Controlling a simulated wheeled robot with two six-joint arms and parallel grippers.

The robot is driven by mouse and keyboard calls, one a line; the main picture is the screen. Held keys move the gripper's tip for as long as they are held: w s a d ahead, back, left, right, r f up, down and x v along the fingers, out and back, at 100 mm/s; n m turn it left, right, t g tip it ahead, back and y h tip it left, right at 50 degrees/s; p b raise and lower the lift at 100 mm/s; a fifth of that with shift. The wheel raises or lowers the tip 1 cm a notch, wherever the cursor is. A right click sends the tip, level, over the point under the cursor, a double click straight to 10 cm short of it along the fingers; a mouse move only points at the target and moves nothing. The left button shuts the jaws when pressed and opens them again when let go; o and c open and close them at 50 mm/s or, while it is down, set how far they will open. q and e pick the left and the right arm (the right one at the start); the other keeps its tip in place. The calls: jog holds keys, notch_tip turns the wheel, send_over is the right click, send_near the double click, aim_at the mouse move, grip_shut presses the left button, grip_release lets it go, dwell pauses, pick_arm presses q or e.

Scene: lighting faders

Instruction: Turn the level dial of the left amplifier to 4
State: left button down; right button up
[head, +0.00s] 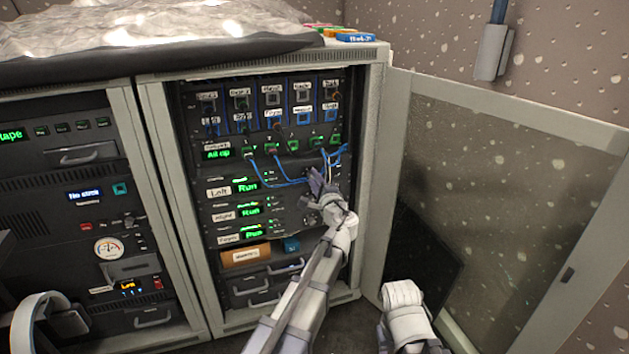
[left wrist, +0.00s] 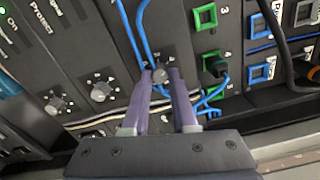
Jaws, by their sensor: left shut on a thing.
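The left amplifier (head: 218,191) is the upper of three stacked units in the open rack, labelled "Left" with a green "Run" display. Its level dial (left wrist: 160,74) shows in the left wrist view as a small round knob with marks around it, too small to read. My left gripper (head: 318,183) reaches in front of the amplifier's right side and hides the dial in the head view. In the left wrist view its purple fingers (left wrist: 161,82) are shut on the dial, one on each side. My right gripper is out of view.
Two similar dials (left wrist: 100,92) sit on the units below. Blue cables (head: 270,180) hang close to the left fingers from the green-ringed sockets (head: 292,146). The rack door (head: 510,190) stands open on the right. Another rack (head: 60,215) stands on the left.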

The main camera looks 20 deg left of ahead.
pick_arm(q)
jog(key=shift+m, duration=0.5)
jog(key=c, duration=0.7)
grip_release()
jog(key=v, duration=0.8)
